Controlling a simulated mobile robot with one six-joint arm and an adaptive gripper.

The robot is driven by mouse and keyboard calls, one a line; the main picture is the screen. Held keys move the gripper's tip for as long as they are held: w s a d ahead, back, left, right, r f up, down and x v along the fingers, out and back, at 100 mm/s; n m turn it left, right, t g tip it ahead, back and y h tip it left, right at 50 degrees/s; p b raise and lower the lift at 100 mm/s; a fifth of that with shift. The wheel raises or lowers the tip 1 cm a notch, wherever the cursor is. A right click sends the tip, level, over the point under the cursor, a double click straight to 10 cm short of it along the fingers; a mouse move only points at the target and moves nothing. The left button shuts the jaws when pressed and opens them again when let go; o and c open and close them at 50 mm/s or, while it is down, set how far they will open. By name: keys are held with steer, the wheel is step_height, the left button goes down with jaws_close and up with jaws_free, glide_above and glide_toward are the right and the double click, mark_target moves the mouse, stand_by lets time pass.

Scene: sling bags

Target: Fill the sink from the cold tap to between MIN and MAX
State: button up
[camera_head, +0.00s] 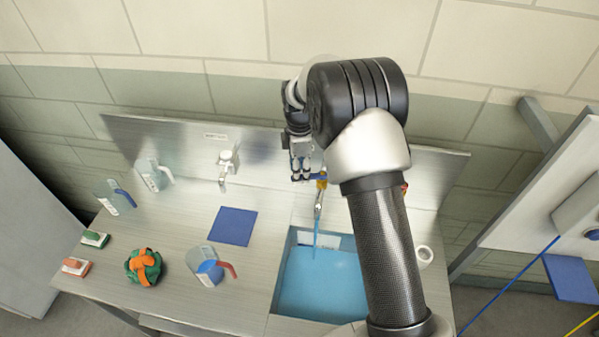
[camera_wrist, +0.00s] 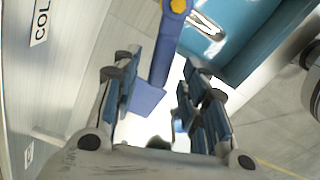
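The sink (camera_head: 283,285) holds blue water (camera_head: 325,285). A pale label plate (camera_head: 318,240) is on its back wall, too small to read. The tap spout (camera_head: 318,203) hangs over the sink, and a thin blue stream (camera_head: 315,238) runs from it into the water. My gripper (camera_head: 301,172) is at the tap, left of the spout. In the wrist view, its fingers (camera_wrist: 163,72) are apart, with the blue tap lever (camera_wrist: 147,98) between them, close to the left finger. I cannot tell whether they touch. A sign reading "COL" (camera_wrist: 40,20) is cut off at the edge.
My arm hides the sink's right part. More jugs (camera_head: 152,174) and a small tap (camera_head: 226,165) stand behind. A white cup (camera_head: 425,255) is at right.

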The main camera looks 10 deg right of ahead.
steer(key=shift+f, duration=0.6)
steer(key=shift+c, duration=0.6)
jaws_close()
